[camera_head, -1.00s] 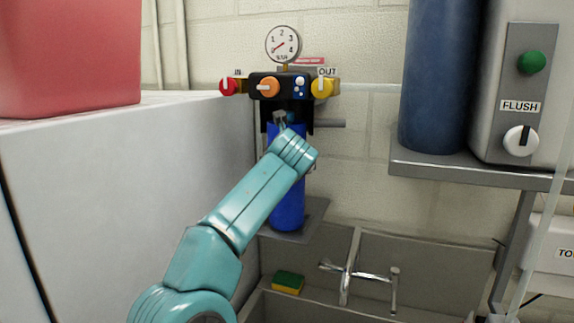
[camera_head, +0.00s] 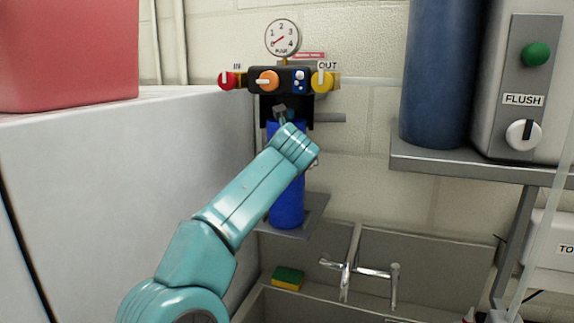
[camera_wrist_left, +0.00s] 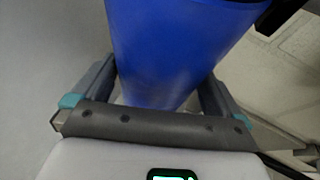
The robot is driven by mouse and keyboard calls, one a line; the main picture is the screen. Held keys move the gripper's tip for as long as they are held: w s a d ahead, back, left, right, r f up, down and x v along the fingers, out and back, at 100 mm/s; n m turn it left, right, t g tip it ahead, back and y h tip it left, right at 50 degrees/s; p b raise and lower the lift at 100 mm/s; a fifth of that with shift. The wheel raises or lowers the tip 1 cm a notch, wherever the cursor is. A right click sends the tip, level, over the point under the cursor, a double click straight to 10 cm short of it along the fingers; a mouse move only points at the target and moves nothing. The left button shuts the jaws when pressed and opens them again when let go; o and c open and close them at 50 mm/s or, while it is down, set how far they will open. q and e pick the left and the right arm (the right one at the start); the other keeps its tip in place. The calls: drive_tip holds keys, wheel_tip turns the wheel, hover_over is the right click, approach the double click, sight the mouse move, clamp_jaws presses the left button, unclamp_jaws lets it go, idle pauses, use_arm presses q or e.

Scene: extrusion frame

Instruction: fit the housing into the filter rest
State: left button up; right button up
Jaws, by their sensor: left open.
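The blue cylindrical housing (camera_head: 288,203) stands upright below the black filter head (camera_head: 283,80) on the wall. Its bottom is at the small grey ledge (camera_head: 312,210), which I take as the filter rest; whether they touch is hard to tell. My arm covers much of the housing. In the left wrist view the housing (camera_wrist_left: 170,50) fills the middle. My left gripper (camera_wrist_left: 160,78) is open, with one finger on each side of the housing. In the head view its fingers are hidden or unclear behind my wrist. My right gripper is not in view.
A sink (camera_head: 380,252) with a tap (camera_head: 350,268) lies below. A white block (camera_head: 120,190) stands left; a shelf (camera_head: 470,167) bears a dark blue tank (camera_head: 435,75).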

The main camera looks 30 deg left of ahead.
use_arm(q)
drive_tip(key=b+v, duration=0.2)
drive_tip(key=v, duration=0.9)
drive_tip(key=shift+f, duration=0.15)
